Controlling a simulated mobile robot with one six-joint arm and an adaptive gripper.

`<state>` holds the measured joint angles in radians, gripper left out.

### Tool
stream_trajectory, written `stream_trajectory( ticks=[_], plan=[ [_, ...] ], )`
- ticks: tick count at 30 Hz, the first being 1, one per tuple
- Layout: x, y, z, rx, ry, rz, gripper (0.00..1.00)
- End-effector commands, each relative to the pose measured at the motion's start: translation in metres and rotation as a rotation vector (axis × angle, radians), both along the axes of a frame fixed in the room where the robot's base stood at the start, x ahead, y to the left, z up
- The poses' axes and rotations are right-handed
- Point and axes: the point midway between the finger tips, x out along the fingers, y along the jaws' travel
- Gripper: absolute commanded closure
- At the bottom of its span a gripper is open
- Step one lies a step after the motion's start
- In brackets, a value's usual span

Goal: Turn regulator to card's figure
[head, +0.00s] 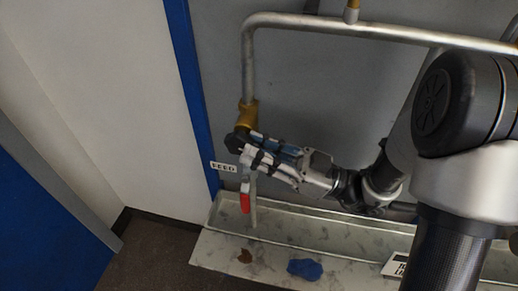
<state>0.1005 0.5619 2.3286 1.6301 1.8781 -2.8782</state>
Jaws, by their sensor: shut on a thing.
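The regulator shows as a brass body (248,114) at the lower end of a bent metal pipe, with a dark knob (236,138) below it. My gripper (246,149) reaches in from the right, and its fingertips are closed on the dark knob. The fingers hide part of the knob, and no scale or pointer can be read on it. A white card (398,265) with black print lies at the lower right, partly hidden by my arm. Its figure cannot be read.
A small label reading FEED (223,167) is left of the gripper. A red-handled part (245,197) hangs just below. A blue post (186,70) stands at left.

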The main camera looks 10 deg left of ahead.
Motion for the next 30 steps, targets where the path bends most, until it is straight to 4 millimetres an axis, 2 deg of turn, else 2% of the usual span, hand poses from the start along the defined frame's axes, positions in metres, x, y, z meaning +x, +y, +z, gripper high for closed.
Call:
stream_trajectory(
  ticks=[2,3,6,17,20,30],
  plan=[
    [0.000,0.000,0.000,-0.001,-0.001,0.000,1.00],
    [0.000,0.000,0.000,-0.001,-0.001,0.000,0.78],
    [0.000,0.000,0.000,-0.001,-0.001,0.000,0.72],
    [0.000,0.000,0.004,-0.001,-0.003,0.000,0.72],
    [0.000,0.000,0.015,-0.001,-0.005,0.000,0.72],
    [-0.001,0.000,0.079,-0.001,-0.006,0.000,0.72]
  ],
)
